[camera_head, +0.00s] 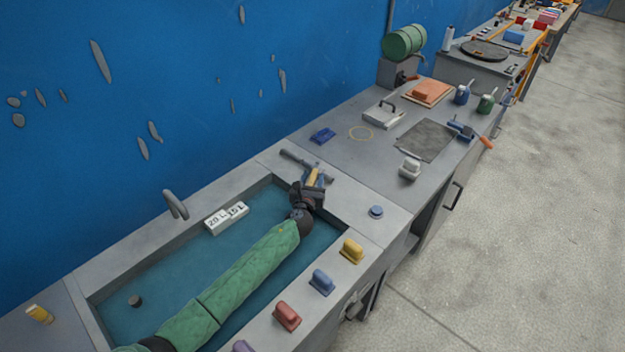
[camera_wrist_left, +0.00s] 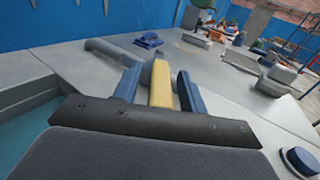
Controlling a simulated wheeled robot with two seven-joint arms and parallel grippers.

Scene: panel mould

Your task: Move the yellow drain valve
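The yellow drain valve handle (camera_head: 313,177) is at the far right corner of the sink, beside a grey pipe piece (camera_head: 293,158). My left gripper (camera_head: 311,183) reaches over the basin to it. In the left wrist view the yellow handle (camera_wrist_left: 160,84) stands between the two blue fingers of my left gripper (camera_wrist_left: 157,82). A gap shows on each side of the handle, so the fingers are open around it. The lower part of the handle is hidden behind the gripper's dark front edge. My right gripper is not in view.
The sink (camera_head: 366,239) holds blue-green water and a white numbered block (camera_head: 227,217). Yellow (camera_head: 352,250), blue (camera_head: 321,281) and red (camera_head: 287,316) handled blocks line its front rim, near a blue round knob (camera_head: 376,211). A blue item (camera_head: 322,135) lies behind the valve.

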